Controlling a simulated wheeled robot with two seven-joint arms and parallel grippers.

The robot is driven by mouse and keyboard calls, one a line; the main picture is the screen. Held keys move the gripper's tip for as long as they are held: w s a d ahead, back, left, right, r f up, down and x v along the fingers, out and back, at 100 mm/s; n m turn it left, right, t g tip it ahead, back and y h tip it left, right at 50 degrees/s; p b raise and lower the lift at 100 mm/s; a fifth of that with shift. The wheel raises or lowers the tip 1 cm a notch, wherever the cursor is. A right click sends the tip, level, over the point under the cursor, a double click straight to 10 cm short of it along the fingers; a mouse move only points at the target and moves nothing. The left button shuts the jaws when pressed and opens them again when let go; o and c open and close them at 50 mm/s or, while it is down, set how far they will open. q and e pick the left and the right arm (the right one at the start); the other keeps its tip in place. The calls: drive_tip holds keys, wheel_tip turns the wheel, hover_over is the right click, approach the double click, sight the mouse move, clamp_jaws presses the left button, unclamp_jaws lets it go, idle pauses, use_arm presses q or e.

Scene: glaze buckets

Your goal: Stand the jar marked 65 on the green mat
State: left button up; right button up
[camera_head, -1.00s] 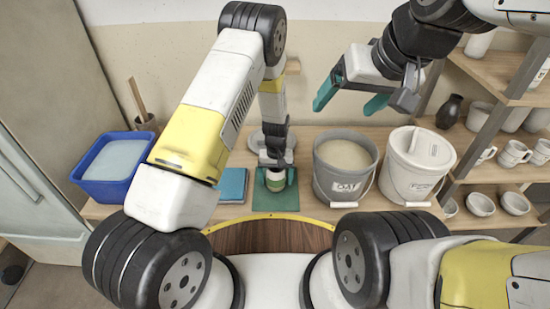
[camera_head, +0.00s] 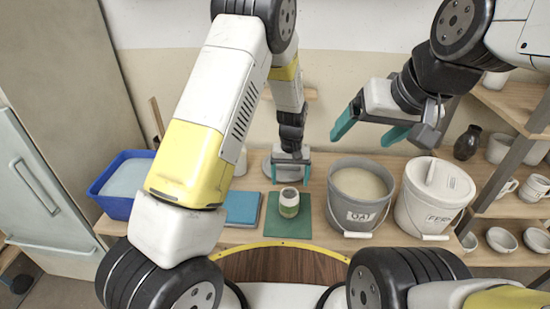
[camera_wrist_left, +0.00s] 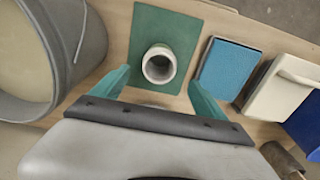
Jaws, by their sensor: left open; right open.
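A small white jar with a green band (camera_head: 289,202) stands upright on the green mat (camera_head: 277,225) on the bench; any number on it is too small to read. In the left wrist view the jar (camera_wrist_left: 159,64) shows from above, its open mouth facing the camera, with the mat (camera_wrist_left: 180,30) all around it. My left gripper (camera_head: 290,173) is open and empty, behind and above the jar; its teal fingers (camera_wrist_left: 155,95) are apart from the jar. My right gripper (camera_head: 370,133) is open and empty, high above the grey bucket.
A grey bucket of glaze (camera_head: 360,197) and a lidded white bucket (camera_head: 430,200) stand right of the mat. A blue flat block (camera_head: 242,208) lies left of it, then a blue tub (camera_head: 122,183). Shelves with bowls and mugs (camera_head: 505,185) are at the right.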

use_arm(q)
drive_tip(key=s+a+r+t+h, duration=0.1)
drive_tip(key=s+a+r, duration=0.15)
drive_tip(key=r, duration=0.55)
drive_tip(key=s+a+r+t, duration=0.1)
drive_tip(key=s+a+r, duration=0.15)
drive_tip(key=r, duration=0.45)
drive_tip(key=s+a+r+h, duration=0.15)
drive_tip(key=a+r, duration=0.25)
drive_tip(key=r, duration=0.4)
drive_tip(key=s+a+r+t, duration=0.2)
drive_tip(key=s+r, duration=0.3)
drive_tip(key=s, duration=0.3)
drive_tip(key=s+a+r+t, duration=0.2)
drive_tip(key=s+a+r, duration=0.2)
drive_tip(key=s, duration=0.5)
drive_tip(key=shift+a+r, duration=0.4)
drive_tip(key=shift+a, duration=0.15)
